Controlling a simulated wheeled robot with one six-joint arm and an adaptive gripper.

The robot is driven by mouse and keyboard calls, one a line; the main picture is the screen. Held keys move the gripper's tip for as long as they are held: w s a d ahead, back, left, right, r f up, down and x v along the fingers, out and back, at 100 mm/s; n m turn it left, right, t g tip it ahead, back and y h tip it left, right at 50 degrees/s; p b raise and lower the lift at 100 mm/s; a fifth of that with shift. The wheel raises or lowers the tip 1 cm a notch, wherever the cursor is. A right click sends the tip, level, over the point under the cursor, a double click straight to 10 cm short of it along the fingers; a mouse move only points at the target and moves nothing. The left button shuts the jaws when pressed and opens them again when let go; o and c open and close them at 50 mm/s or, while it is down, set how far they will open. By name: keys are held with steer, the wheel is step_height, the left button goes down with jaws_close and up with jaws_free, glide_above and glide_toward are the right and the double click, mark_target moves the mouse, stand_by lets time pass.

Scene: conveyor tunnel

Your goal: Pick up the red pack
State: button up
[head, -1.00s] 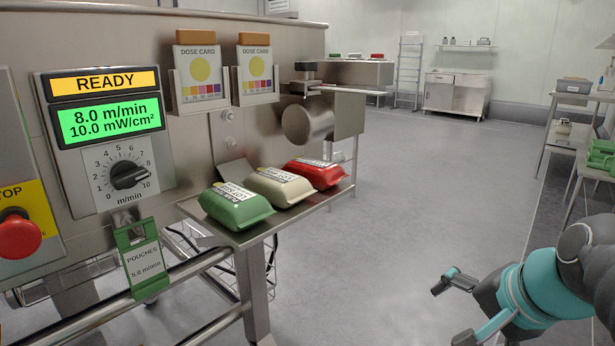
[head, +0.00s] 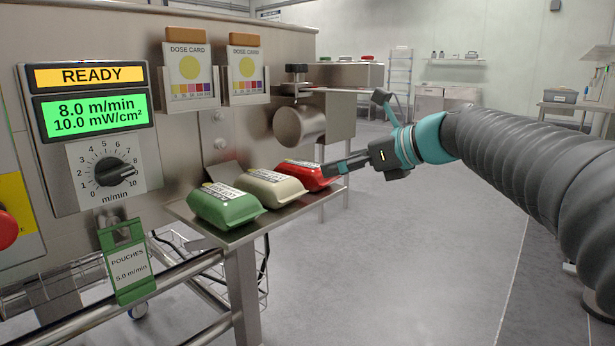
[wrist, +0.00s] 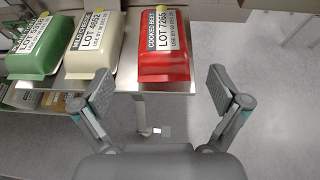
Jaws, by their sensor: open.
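The red pack (head: 306,174) lies at the right end of the steel shelf (head: 236,236), beside a cream pack and a green pack. In the wrist view my gripper (wrist: 163,92) is open and empty, fingers spread wide. The red pack is ahead of the gap between the fingers and not between them.
The cream pack (head: 272,188) sits directly left of the red one, and the green pack (head: 224,208) left of that. A steel roller (head: 300,127) and the machine's panel stand behind the shelf. Open floor (head: 400,270) lies to the right.

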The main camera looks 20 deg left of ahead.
mark_target(307, 164)
steer(key=x, duration=0.4)
steer(key=shift+w+a+f, duration=0.15)
steer(key=shift+a, duration=0.2)
steer(key=shift+w+r+x, duration=0.1)
steer(key=shift+x, duration=1.2)
steer(key=shift+w+r+x, duration=0.1)
steer(key=shift+r+x, duration=0.05)
steer(key=shift+x, duration=1.15)
steer(key=c, duration=1.6)
steer(key=shift+r, duration=0.6)
steer(key=shift+s+d+r, duration=0.1)
steer(key=shift+d+r, duration=0.05)
steer(key=shift+r, duration=0.2)
steer(key=s+d, duration=0.2)
steer(key=d, duration=0.3)
steer(key=s+d, duration=0.1)
steer(key=d, duration=0.5)
steer(key=s+d, duration=0.2)
steer(key=d, duration=0.3)
steer(key=shift+s+d+f, duration=0.15)
steer(key=shift+s+d, duration=0.2)
steer(key=shift+s, duration=0.05)
